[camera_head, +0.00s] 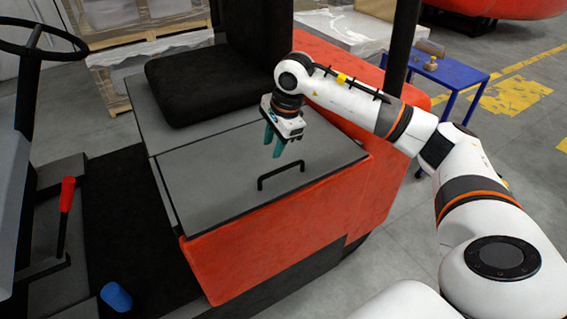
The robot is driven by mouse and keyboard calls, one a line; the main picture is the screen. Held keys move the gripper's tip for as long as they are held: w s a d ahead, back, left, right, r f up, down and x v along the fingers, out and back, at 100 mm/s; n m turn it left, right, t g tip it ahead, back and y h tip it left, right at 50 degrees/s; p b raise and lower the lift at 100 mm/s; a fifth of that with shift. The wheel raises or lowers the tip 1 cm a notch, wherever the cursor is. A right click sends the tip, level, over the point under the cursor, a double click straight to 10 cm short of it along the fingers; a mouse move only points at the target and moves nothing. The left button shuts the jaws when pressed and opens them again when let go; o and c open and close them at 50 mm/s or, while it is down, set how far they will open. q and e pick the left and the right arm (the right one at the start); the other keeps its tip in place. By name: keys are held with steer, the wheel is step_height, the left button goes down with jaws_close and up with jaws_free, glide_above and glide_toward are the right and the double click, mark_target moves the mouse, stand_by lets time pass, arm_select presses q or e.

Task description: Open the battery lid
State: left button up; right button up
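The battery lid (238,174) is a flat grey panel on top of the red vehicle body, and it lies closed. A black bar handle (281,174) stands up from the lid near its front right edge. My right gripper (274,151) hangs above the lid, a little behind and left of the handle. Its teal fingers point down, stand slightly apart and hold nothing. The gripper looks apart from the handle. My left gripper is not in view.
A black seat (205,82) stands behind the lid, with a black post to its right. A steering wheel (40,38) and a red lever (67,194) are at the left. A blue table (450,72) stands at the back right. A blue cylinder (116,297) lies at the lower left.

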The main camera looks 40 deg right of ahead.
mark_target(283, 168)
steer(key=shift+h, duration=0.8)
steer(key=d+f+p, duration=0.1)
steer(key=f, duration=0.2)
steer(key=w+d+f+p, duration=0.1)
steer(key=f, duration=0.2)
steer(key=d+f+p, duration=0.2)
steer(key=f, duration=0.1)
steer(key=shift+w+f, duration=0.15)
steer(key=shift+w, duration=0.15)
steer(key=shift+w+f, duration=0.1)
steer(key=shift+f, duration=0.55)
jaws_close()
